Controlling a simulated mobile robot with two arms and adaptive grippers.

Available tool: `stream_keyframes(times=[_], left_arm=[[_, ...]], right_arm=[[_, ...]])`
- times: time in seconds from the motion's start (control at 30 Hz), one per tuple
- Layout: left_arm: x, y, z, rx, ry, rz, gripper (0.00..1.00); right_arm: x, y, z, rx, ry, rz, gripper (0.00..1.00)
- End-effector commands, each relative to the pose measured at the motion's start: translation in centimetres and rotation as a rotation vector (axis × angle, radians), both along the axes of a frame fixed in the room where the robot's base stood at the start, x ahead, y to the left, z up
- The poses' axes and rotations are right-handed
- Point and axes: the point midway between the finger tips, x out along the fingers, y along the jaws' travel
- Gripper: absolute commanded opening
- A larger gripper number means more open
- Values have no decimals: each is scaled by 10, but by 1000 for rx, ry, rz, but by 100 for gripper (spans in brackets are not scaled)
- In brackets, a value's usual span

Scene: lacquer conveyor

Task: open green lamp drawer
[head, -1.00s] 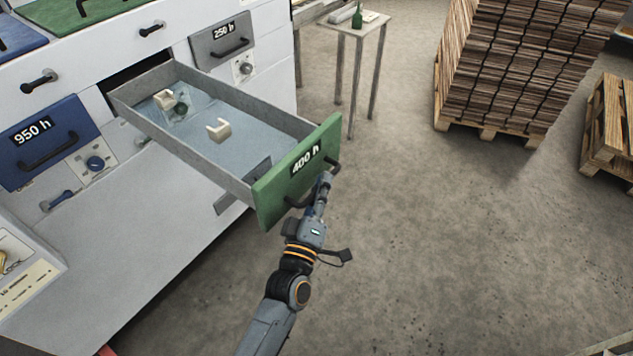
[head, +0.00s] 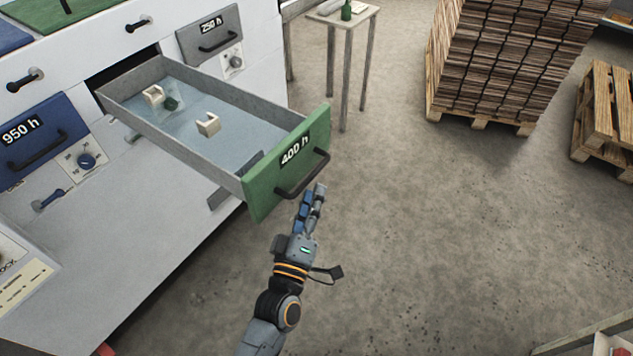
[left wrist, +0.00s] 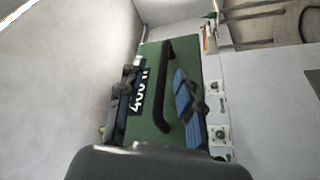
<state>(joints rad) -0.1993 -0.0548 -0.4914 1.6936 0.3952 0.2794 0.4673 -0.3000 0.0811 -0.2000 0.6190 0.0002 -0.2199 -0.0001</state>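The green-fronted drawer labelled 400 h (head: 259,193) stands pulled well out of the white cabinet. My right gripper is not in view.
A blue drawer labelled 950 h (head: 42,138) and a grey one labelled 250 h (head: 211,36) are shut in the cabinet (head: 125,210). A small table (head: 345,18) and stacked boards on a pallet (head: 515,60) stand behind.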

Motion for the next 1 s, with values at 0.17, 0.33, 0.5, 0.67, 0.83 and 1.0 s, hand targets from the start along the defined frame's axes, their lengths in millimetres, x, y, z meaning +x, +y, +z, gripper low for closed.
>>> stream_keyframes(times=[0.17, 0.33, 0.5, 0.67, 0.83, 1.0], left_arm=[[-37, 11, -9, 2, 3, -1, 36], [-60, 18, -14, 2, 1, -2, 36], [-69, 20, -15, 1, 0, -2, 36], [-70, 20, -15, 1, -1, -2, 36], [-69, 20, -15, 1, 0, -2, 36], [-69, 20, -15, 1, 0, -2, 36]], right_arm=[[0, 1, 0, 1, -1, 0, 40], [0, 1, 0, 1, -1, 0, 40], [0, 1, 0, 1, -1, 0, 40], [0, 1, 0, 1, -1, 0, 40], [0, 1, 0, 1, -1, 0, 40], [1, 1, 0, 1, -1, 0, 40]])
